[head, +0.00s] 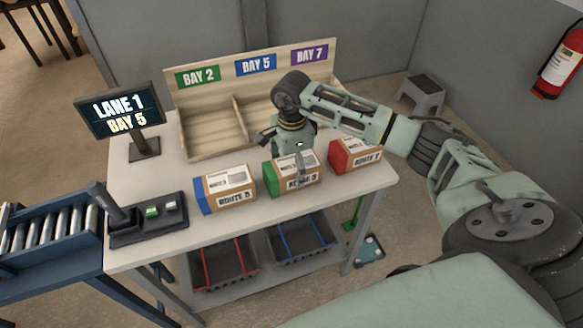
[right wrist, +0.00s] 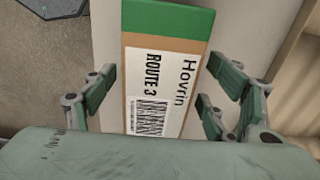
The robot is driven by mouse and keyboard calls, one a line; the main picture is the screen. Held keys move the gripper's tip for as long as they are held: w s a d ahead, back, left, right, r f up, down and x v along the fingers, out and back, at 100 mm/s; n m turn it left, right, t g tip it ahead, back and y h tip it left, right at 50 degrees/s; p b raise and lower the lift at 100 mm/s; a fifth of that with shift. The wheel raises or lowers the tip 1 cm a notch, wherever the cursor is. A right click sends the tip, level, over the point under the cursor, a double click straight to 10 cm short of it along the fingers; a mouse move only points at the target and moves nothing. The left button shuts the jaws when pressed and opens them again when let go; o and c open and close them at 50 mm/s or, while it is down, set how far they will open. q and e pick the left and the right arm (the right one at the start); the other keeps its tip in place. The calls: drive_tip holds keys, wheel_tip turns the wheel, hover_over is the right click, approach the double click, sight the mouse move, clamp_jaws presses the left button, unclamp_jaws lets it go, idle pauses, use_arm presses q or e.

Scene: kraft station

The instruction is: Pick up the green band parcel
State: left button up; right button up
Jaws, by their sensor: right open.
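The green band parcel (head: 285,186) is a cardboard box with a green end and a white ROUTE 3 label. It stands on the table between a blue band parcel (head: 225,190) and a red band parcel (head: 357,155). My right gripper (head: 300,167) is directly over it, pointing down. In the right wrist view, the parcel (right wrist: 165,20) lies between the spread fingers of my right gripper (right wrist: 163,85). A gap shows on the left side; the right fingers are close to the label side, and I cannot tell if they touch. My left gripper is out of view.
A wooden sorter (head: 208,129) with BAY 2, BAY 5 and BAY 7 signs stands behind the parcels. A screen (head: 119,110) reads LANE 1, BAY 5. A scanner dock (head: 150,226) is at the table's left. Dark crates (head: 225,265) sit on the lower shelf.

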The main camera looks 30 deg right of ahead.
drive_tip(key=shift+f, duration=0.5)
drive_tip(key=shift+s, duration=0.1)
drive_tip(key=shift+r, duration=0.1)
drive_tip(key=c, duration=1.5)
